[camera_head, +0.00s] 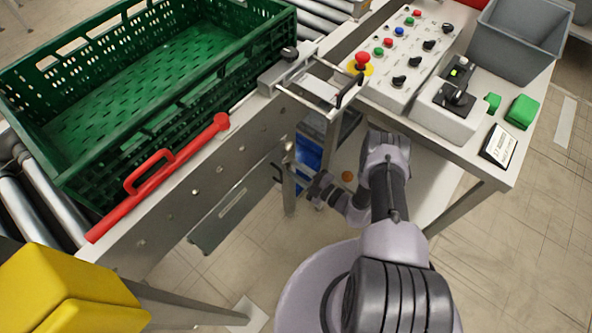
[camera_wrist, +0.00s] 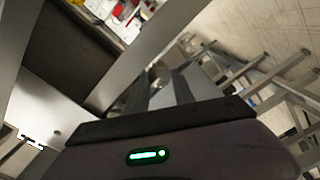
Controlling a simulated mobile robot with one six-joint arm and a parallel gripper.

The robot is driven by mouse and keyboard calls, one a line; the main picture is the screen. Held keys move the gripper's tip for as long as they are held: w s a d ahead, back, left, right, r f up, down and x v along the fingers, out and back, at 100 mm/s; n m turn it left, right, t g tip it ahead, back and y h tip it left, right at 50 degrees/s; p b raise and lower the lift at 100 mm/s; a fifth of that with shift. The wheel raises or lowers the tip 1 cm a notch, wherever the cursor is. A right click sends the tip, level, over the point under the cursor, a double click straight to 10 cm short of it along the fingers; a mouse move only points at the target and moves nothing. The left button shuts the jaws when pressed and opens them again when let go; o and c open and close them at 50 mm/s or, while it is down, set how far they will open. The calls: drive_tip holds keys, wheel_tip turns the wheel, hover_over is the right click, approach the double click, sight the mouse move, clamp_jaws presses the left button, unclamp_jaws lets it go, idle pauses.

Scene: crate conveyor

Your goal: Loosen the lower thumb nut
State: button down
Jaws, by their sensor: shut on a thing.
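My gripper (camera_head: 303,180) is low beside the upright metal post (camera_head: 289,185) under the conveyor's side. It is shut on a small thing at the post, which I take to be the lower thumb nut. The jaws and my wrist hide most of the nut in the head view. In the wrist view my gripper (camera_wrist: 165,90) reaches toward a grey metal part, and the nut cannot be made out clearly there.
A green crate (camera_head: 75,150) sits on the conveyor rollers above, with a red handle bar (camera_head: 160,180) along the side. The control table (camera_head: 470,150) is at right. A yellow block (camera_head: 70,290) is at lower left.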

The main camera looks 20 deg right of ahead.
drive_tip(key=shift+f, duration=0.1)
drive_tip(key=n+b, duration=0.1)
drive_tip(key=n, duration=0.3)
drive_tip(key=shift+b, duration=0.4)
drive_tip(key=n+b, duration=0.1)
drive_tip(key=n, duration=0.3)
drive_tip(key=shift+f+n, duration=0.1)
drive_tip(key=shift+n, duration=0.3)
drive_tip(key=n, duration=0.4)
drive_tip(key=shift+d+n, duration=0.1)
drive_tip(key=shift+n, duration=2.1)
drive_tip(key=c, duration=1.1)
unclamp_jaws()
drive_tip(key=shift+o, duration=0.2)
